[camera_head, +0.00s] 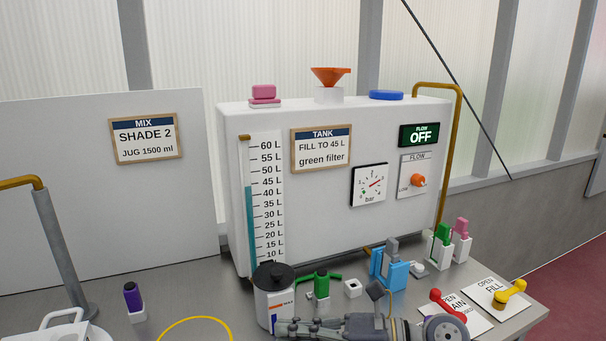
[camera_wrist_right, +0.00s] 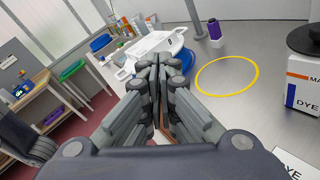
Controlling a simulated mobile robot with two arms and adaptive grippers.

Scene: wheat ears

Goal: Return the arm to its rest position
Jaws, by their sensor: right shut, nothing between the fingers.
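My right gripper (camera_head: 280,328) is low in the head view, in front of the tank, with its fingers towards the left. In the right wrist view its fingers (camera_wrist_right: 158,62) are together with nothing between them. My right arm runs off to the right along the bottom of the head view. A white jar with a black lid (camera_head: 275,295) stands just behind the fingers. My left gripper is not in view.
The white tank (camera_head: 300,215) stands behind. Levers (camera_head: 450,308) sit at the right front. A white basin (camera_wrist_right: 150,52), a yellow ring (camera_wrist_right: 227,77) and a purple-topped holder (camera_wrist_right: 215,31) are on the bench.

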